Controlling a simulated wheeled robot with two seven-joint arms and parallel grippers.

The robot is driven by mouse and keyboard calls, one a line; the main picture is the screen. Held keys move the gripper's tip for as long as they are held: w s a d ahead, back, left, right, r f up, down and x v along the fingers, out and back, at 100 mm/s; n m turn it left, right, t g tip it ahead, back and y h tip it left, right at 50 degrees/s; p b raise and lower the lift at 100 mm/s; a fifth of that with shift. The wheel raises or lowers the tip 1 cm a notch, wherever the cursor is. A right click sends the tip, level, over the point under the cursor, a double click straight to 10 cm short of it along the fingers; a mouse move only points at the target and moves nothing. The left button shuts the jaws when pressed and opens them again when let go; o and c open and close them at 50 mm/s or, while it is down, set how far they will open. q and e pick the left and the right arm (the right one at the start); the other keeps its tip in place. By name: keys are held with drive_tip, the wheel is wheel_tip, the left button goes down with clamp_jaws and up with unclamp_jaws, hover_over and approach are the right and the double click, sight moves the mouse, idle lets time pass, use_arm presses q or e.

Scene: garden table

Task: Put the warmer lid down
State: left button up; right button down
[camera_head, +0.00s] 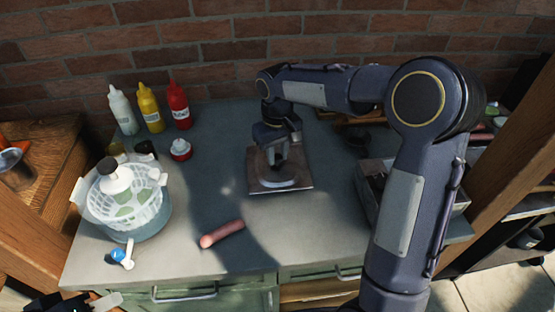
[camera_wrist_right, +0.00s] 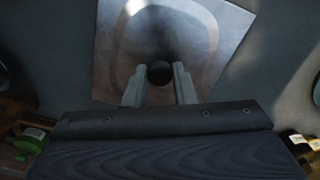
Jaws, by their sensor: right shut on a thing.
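The warmer lid (camera_head: 299,179) is a square metal plate with an oval form in its face and a dark knob (camera_wrist_right: 159,73). It lies flat at or just above the middle of the grey table; I cannot tell whether it touches. My right gripper (camera_head: 280,163) is over the lid's middle. In the wrist view, its fingers (camera_wrist_right: 160,85) are shut on the knob, with the plate (camera_wrist_right: 225,20) beyond them. The open metal box at the right, seemingly the warmer (camera_head: 372,190), is partly hidden by my right arm. My left gripper (camera_head: 105,301) seems to show only partly at the bottom left edge.
A sausage (camera_head: 222,234) lies in front of the lid. A bowl with a white basket (camera_head: 125,205) stands at the left. White, yellow and red bottles (camera_head: 178,106) stand at the back, near a red-and-white jar (camera_head: 181,149). Clear table surrounds the lid's left and front.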

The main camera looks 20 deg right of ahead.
sight(277, 156)
drive_tip(key=f, duration=0.3)
drive_tip(key=shift+w+d+f, duration=0.1)
drive_tip(key=shift+w+f, duration=0.1)
drive_tip(key=shift+f, duration=0.15)
drive_tip(key=c, duration=1.6)
unclamp_jaws()
drive_tip(key=shift+f, duration=0.1)
drive_tip(key=shift+c, duration=0.2)
drive_tip(key=o, duration=0.4)
drive_tip(key=shift+o, duration=0.2)
